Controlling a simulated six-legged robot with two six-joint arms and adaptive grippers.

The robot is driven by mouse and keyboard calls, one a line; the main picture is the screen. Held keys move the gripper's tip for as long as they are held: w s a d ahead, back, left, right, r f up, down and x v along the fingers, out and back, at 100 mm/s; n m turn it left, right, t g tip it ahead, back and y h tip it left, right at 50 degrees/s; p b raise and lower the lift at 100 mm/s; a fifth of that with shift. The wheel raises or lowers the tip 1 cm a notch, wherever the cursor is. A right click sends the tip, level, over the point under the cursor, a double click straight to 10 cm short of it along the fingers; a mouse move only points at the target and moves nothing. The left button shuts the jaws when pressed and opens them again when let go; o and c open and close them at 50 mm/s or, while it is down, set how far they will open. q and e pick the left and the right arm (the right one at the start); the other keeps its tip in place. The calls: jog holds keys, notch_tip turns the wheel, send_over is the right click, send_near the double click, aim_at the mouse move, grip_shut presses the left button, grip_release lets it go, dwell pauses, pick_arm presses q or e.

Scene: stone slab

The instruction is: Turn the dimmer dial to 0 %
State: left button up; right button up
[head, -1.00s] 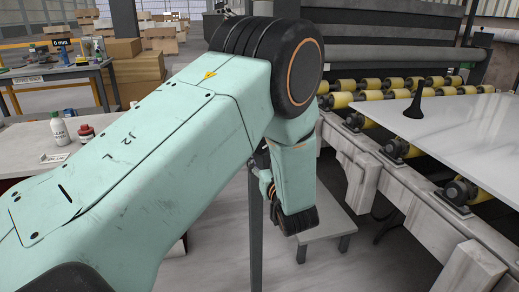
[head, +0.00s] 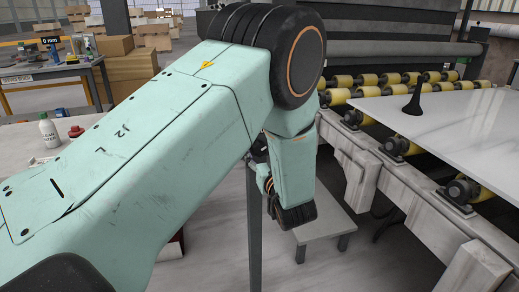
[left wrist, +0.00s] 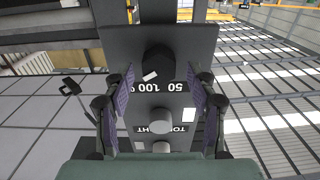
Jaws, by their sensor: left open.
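In the left wrist view a dark panel (left wrist: 118,45) carries a black dimmer dial (left wrist: 158,62) with a white pointer mark. The printed labels "50" and "100 %" show beside the dial, and they appear turned in the picture. A grey round knob (left wrist: 160,124) and a smaller one sit below it on the panel. My left gripper (left wrist: 160,80) is open, with its purple-padded fingers on either side of the dial. I cannot tell whether they touch it. In the head view my arm hides the panel and dial. My right gripper is not in view.
A grey post (head: 255,230) stands under my left arm. A roller conveyor (head: 400,150) with a pale stone slab (head: 450,120) is at the right. A white bottle (head: 48,130) and a red item (head: 76,131) stand on a table at the left.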

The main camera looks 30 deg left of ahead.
pick_arm(q)
jog(key=shift+w+a+f, duration=0.15)
jog(key=shift+w+a, duration=0.05)
jog(key=shift+a, duration=0.15)
jog(key=shift+w+a+f, duration=0.15)
jog(key=shift+w+f, duration=0.1)
jog(key=shift+w, duration=0.15)
jog(key=shift+s+d+r, duration=0.15)
jog(key=shift+d+r, duration=0.05)
jog(key=shift+r, duration=0.05)
jog(key=shift+s+d+r, duration=0.15)
jog(key=shift+s+r, duration=0.15)
jog(key=shift+s, duration=0.15)
jog(key=shift+c, duration=0.9)
jog(key=shift+w+a+f, duration=0.25)
jog(key=shift+w+f, duration=0.2)
jog(key=shift+w, duration=0.05)
jog(key=c, duration=0.5)
jog(key=shift+s+r, duration=0.1)
jog(key=shift+r, duration=0.05)
jog(key=c, duration=0.5)
jog(key=shift+o, duration=0.2)
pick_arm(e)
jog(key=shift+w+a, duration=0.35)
